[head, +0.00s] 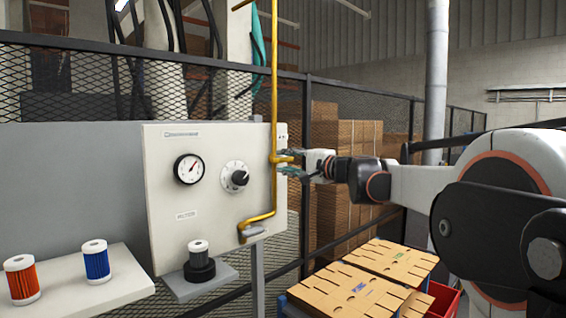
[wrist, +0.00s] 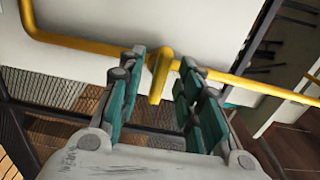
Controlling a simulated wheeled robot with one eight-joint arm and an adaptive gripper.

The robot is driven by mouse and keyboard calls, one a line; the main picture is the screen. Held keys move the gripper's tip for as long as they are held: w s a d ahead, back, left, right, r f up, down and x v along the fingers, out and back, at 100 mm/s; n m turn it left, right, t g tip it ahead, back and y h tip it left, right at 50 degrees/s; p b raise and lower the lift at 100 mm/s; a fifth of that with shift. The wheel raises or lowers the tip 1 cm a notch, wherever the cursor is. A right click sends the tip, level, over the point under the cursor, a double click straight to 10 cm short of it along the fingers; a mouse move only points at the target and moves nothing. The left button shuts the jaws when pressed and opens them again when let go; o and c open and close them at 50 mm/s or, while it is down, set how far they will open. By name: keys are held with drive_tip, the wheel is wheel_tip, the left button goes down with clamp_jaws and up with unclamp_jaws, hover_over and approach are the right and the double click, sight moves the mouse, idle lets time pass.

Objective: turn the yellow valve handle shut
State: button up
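The yellow valve handle (wrist: 157,84) sticks out from a yellow pipe on the white panel. In the wrist view it stands between my gripper's (wrist: 163,62) green-padded fingers, with a narrow gap on each side. The fingers are apart and do not appear to touch it. In the head view the handle (head: 283,158) is at the panel's right edge, and my gripper (head: 284,163) reaches it from the right. The handle's far end at the pipe is partly hidden in the head view.
The white panel (head: 212,214) carries a gauge (head: 189,169) and a black knob (head: 239,178). The yellow pipe (head: 274,80) runs vertically past the handle. Red and blue filters (head: 21,279) (head: 95,260) stand on a shelf at lower left. Cardboard sheets (head: 392,262) lie below my arm.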

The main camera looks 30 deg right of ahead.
drive_tip(key=v, duration=0.9)
drive_tip(key=shift+s, duration=0.25)
